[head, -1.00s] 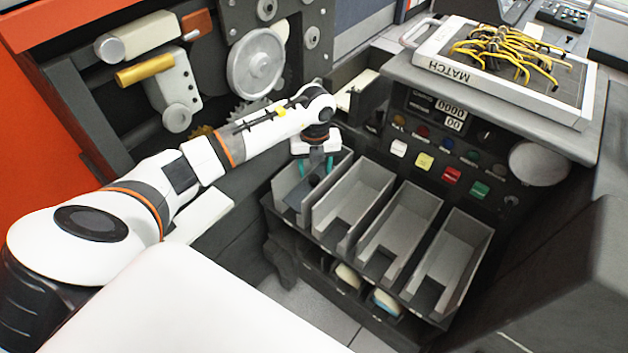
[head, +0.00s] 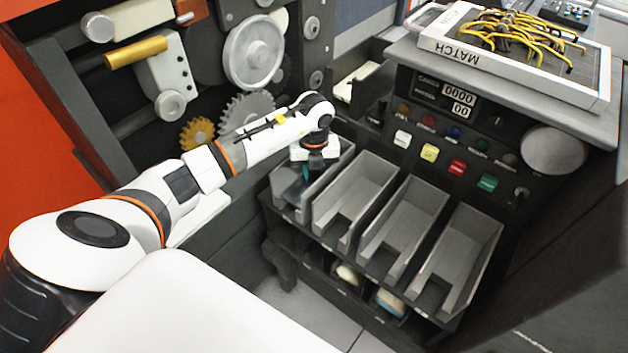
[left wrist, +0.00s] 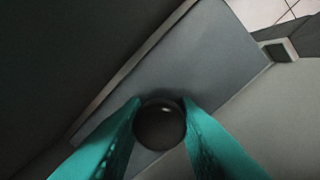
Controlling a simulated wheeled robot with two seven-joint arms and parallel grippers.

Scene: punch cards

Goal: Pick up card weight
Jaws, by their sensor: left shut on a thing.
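The card weight shows in the left wrist view as a flat dark grey plate (left wrist: 205,55) with a round black knob (left wrist: 160,125). My left gripper's teal fingers (left wrist: 160,118) are on either side of the knob, shut on it. In the head view my left gripper (head: 306,174) reaches down into the leftmost card bin (head: 331,177). The weight's plate (head: 293,195) lies low in that bin, partly hidden by the gripper. I cannot tell whether the plate touches the bin floor. My right gripper is not in view.
Several open grey bins (head: 402,232) stand in a row to the right, with walls between them. Above them are a panel of coloured buttons (head: 457,168) and a ledge with a MATCH plugboard (head: 470,52). Gears (head: 245,110) sit behind my left arm.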

